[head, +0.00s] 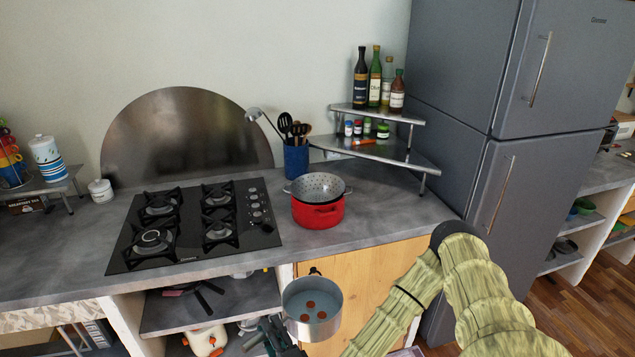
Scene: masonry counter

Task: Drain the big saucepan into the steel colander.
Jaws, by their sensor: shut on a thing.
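The big saucepan (312,329) is a steel pan with bluish water and a few round orange-brown pieces in it. It is upright, held in front of the counter's front edge at the bottom middle of the head view. My gripper (268,338) is shut on the saucepan at its left side; its fingertips and the handle are hard to make out. The steel colander (320,183) is perforated and sits in the top of a red pot (318,214) on the counter, right of the hob. The saucepan is apart from the colander, nearer to me and lower in the picture.
A black gas hob (194,222) lies left of the red pot. A blue utensil holder (296,158) stands close behind the colander. A steel corner shelf (385,151) with bottles and jars stands behind right. Bare counter (385,222) lies right of the pot, before the grey fridge (465,110).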

